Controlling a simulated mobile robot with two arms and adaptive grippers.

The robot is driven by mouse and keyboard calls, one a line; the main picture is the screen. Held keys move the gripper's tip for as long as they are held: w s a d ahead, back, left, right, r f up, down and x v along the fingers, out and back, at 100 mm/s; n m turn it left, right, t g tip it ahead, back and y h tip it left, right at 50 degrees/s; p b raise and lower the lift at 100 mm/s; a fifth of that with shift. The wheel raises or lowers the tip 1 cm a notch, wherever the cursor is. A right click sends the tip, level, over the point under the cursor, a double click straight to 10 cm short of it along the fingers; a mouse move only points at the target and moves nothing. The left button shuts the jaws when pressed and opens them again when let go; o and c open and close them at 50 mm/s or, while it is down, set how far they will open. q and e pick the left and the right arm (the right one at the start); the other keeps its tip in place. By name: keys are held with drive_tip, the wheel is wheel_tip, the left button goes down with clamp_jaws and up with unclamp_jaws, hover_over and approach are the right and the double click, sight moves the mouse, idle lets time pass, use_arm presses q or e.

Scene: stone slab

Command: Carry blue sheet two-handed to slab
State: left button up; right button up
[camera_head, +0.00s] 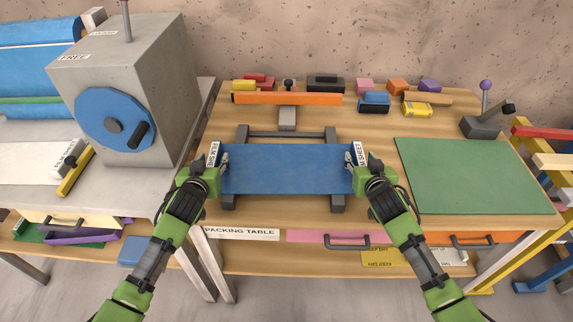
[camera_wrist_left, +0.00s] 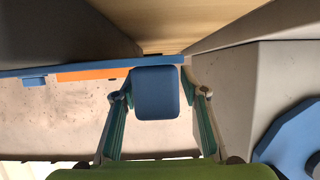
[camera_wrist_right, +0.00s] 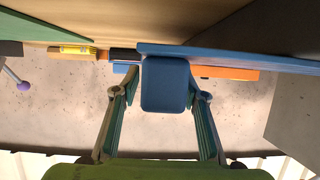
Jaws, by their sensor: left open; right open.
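The blue sheet (camera_head: 285,170) lies flat across a dark grey rack (camera_head: 337,204) on the wooden packing table. A white label stands at each end, the right one partly reading "SHEET". My left gripper (camera_head: 222,163) is at the sheet's left end. In the left wrist view its open fingers stand either side of a blue end block (camera_wrist_left: 155,93), with gaps. My right gripper (camera_head: 350,160) is at the right end. In the right wrist view its open fingers flank a matching blue block (camera_wrist_right: 166,84), also with gaps. I cannot tell for sure which surface is the slab.
A grey box (camera_head: 160,75) with a blue dial stands on the grey-topped bench (camera_head: 125,185) at left. A green mat (camera_head: 463,175) covers the table's right side. An orange bar (camera_head: 287,99) and small coloured blocks line the back. A dark lever stand (camera_head: 483,125) is back right.

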use_arm(q)
clamp_jaws()
use_arm(e)
clamp_jaws()
drive_tip(key=shift+r, duration=0.1)
